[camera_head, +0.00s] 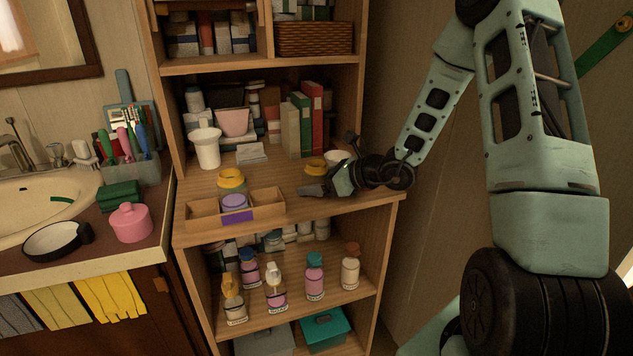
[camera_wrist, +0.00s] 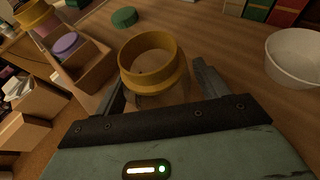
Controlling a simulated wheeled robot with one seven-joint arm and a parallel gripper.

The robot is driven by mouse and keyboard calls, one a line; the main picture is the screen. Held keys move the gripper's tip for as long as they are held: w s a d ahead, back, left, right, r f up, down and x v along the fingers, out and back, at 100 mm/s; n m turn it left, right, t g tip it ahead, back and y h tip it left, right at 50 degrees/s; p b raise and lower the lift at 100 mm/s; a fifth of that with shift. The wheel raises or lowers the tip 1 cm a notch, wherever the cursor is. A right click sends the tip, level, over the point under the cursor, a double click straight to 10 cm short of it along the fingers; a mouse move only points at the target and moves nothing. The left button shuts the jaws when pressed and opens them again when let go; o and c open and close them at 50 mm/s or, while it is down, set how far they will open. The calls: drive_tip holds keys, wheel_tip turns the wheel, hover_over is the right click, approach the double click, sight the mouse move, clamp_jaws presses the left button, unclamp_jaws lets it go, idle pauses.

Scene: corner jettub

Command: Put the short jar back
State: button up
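A short jar with a thick yellow rim (camera_wrist: 152,55) and a see-through body stands on the wooden shelf, between the fingers of my gripper (camera_wrist: 165,92). Its yellow rim (camera_head: 316,165) also shows in the head view, just behind my gripper (camera_head: 314,190). The fingers look apart, with a gap at the right finger. A wooden tray (camera_head: 268,213) with compartments lies to the left. A purple-lidded jar (camera_head: 234,201) sits in its middle compartment; the right compartment looks empty. Another yellow-topped jar (camera_head: 231,178) stands at the back of the tray; its base is hidden.
A white bowl (camera_head: 338,156) is close behind my gripper. A green disc (camera_wrist: 125,17) lies on the shelf beyond the jar. A white cup (camera_head: 206,148) and upright books (camera_head: 300,122) stand farther back. Several bottles (camera_head: 314,277) fill the shelf below.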

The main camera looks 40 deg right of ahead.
drive_tip(key=shift+r, duration=0.2)
drive_tip(key=shift+s+d+r, duration=0.1)
drive_tip(key=shift+s+d, duration=0.05)
drive_tip(key=p+v, duration=0.1)
drive_tip(key=v, duration=1)
drive_tip(key=shift+s+d+p, duration=0.15)
drive_tip(key=shift+s+p, duration=0.05)
drive_tip(key=shift+p, duration=0.1)
drive_tip(key=s+a+r+n+g+y, duration=0.1)
drive_tip(key=s+a+n+g+y, duration=0.15)
drive_tip(key=a+n+g, duration=0.55)
drive_tip(key=s+a+n+g+y, duration=0.1)
drive_tip(key=s+a+n, duration=0.3)
drive_tip(key=a, duration=0.9)
drive_tip(key=s+a+n+g+h, duration=0.1)
drive_tip(key=s+a+n+h, duration=0.3)
drive_tip(key=n, duration=0.9)
drive_tip(key=s+a+n+g+h, duration=0.1)
drive_tip(key=s+a+n+h, duration=0.4)
drive_tip(key=s+n, duration=0.6)
drive_tip(key=shift+s+a+r+n+g, duration=0.2)
drive_tip(key=shift+a+r+n+g, duration=0.25)
drive_tip(key=shift+a+n, duration=0.55)
